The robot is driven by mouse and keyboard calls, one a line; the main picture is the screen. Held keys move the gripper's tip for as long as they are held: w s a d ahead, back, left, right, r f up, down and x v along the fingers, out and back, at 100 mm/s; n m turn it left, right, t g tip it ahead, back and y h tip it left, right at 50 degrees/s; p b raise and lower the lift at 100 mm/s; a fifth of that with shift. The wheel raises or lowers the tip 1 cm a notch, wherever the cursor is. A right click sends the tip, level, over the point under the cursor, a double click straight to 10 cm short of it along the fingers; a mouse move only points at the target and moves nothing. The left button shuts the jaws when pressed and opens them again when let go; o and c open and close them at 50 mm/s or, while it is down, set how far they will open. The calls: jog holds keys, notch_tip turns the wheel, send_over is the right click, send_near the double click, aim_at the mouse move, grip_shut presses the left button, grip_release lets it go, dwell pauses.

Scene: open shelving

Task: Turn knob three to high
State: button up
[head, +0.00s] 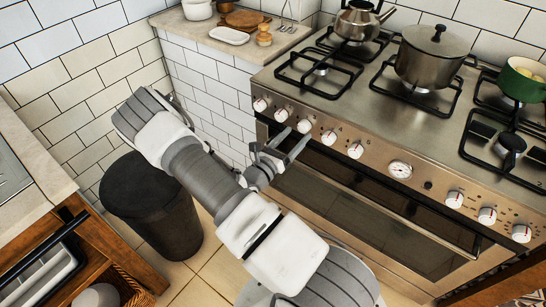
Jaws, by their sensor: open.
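The stove's front panel (375,165) carries a row of white, round knobs. Counting from the left, the third knob (304,126) shows a red mark on its face; I cannot clearly read its number or setting. The second knob (281,114) is to its left and the fourth (329,138) to its right. My gripper (292,143) is open and empty, just in front of the panel, below the second and third knobs. Its fingers point toward the panel. I cannot tell whether a fingertip touches anything.
The oven handle (420,228) runs below the panel. A steel pot (433,55), a kettle (360,20) and a green pot (522,80) stand on the stove. A dark bin (150,205) stands on the floor at left. A wooden drawer unit (105,245) is at lower left.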

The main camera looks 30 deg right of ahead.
jog(key=p+v, duration=0.1)
jog(key=v, duration=1.4)
